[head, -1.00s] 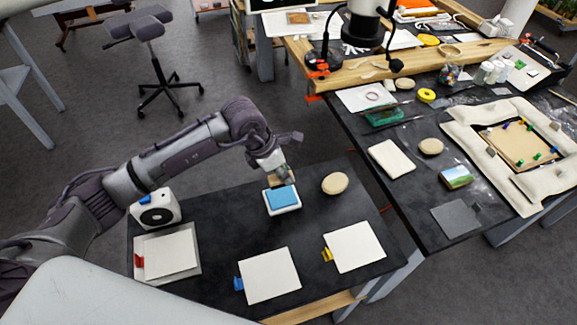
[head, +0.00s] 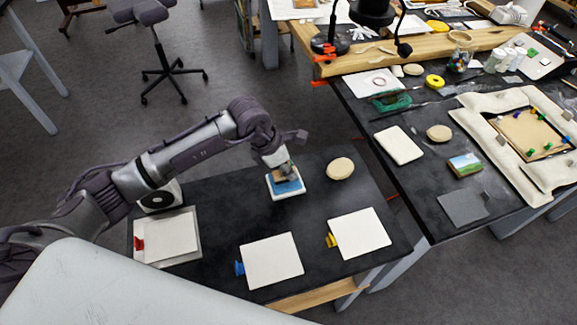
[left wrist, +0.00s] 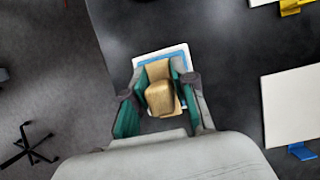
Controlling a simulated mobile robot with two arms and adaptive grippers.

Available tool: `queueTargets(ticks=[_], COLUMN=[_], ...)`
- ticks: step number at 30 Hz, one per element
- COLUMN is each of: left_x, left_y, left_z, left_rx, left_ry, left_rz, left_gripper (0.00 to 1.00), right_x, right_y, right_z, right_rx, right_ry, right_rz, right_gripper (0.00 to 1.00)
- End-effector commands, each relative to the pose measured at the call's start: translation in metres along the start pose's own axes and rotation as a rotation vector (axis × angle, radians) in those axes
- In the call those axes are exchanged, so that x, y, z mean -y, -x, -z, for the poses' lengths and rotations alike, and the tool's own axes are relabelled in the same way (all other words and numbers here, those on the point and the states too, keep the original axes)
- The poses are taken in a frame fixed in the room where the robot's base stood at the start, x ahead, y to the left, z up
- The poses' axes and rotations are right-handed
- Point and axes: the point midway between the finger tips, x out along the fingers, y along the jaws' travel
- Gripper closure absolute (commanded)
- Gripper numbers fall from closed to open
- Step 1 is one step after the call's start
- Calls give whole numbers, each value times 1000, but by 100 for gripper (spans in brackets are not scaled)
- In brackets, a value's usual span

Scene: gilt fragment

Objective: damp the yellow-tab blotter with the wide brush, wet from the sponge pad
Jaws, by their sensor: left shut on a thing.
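My left gripper (head: 279,166) is shut on the wooden wide brush (left wrist: 160,92), seen from above in the left wrist view. The brush is over the blue sponge pad (head: 291,187) in its white tray (head: 286,197); its lower end is hidden, so I cannot tell how firmly it touches. In the left wrist view the tray rim (left wrist: 160,54) shows around the brush. The yellow-tab blotter (head: 360,232), a white square with a yellow clip (head: 331,240), lies flat at the right of the dark table. My right gripper is not in view.
A blue-tab blotter (head: 271,261) lies at the front middle, and a red-tab blotter (head: 171,236) lies on a grey board at the left. A round wooden disc (head: 340,168) sits right of the tray. A white box with a fan (head: 160,195) stands behind the red-tab blotter.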

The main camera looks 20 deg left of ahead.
Motion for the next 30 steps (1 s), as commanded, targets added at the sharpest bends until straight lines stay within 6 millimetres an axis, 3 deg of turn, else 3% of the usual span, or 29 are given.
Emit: queueTargets(ticks=[30], left_x=[0], left_y=[-8], left_z=[3], left_rx=[0], left_ry=[0], left_rz=[0], left_gripper=[100], right_x=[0], right_y=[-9], right_z=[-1], right_rx=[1], right_ry=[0], right_rz=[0], right_gripper=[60])
